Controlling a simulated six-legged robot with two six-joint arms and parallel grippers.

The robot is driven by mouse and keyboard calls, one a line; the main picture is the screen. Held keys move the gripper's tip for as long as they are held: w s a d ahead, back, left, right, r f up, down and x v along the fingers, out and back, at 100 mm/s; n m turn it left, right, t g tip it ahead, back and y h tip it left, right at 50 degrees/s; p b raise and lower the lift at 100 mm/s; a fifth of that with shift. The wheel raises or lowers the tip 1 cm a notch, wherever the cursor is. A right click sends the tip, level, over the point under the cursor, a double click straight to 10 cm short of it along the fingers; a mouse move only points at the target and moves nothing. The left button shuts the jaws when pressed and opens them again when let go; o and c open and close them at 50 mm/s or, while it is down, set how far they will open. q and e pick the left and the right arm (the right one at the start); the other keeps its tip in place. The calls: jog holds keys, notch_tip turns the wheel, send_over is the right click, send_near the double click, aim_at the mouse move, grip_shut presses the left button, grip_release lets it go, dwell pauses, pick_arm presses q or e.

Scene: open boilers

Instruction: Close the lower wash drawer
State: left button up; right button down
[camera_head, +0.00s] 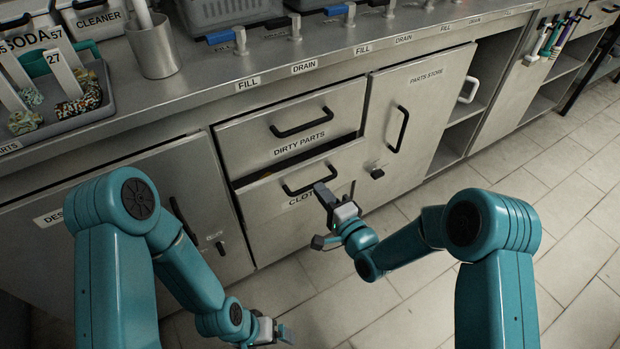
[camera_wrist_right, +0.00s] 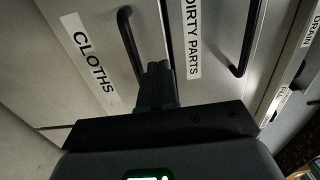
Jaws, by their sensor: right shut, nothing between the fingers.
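The lower drawer (camera_head: 268,222), labelled CLOTHS, sits under the upper DIRTY PARTS drawer (camera_head: 245,147). A dark gap along its top edge shows that it stands slightly open. Its black bar handle (camera_head: 300,189) is in front. My right gripper (camera_head: 324,192) is in front of the drawer's right part, close to the handle, with its fingers together and empty. In the wrist view the fingers (camera_wrist_right: 157,82) point at the drawer front beside the handle (camera_wrist_right: 128,40); whether they touch the face I cannot tell. My left gripper (camera_head: 282,334) hangs low near the floor, away from the drawer; its jaw opening is unclear.
The PARTS STORE door (camera_head: 425,90) is to the right of the drawers, with a black handle and a knob. Another cabinet door is at left, behind my left arm. The steel counter (camera_head: 290,70) with valves runs above. The tiled floor (camera_head: 560,220) is clear at right.

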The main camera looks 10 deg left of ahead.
aim_at(303, 169)
pick_arm(q)
jog(key=shift+f+b, duration=0.45)
jog(key=shift+f, duration=0.15)
pick_arm(e)
jog(key=x, duration=0.6)
jog(key=shift+a, duration=0.1)
pick_arm(q)
jog(key=shift+f, duration=0.1)
pick_arm(e)
jog(key=shift+w, duration=0.1)
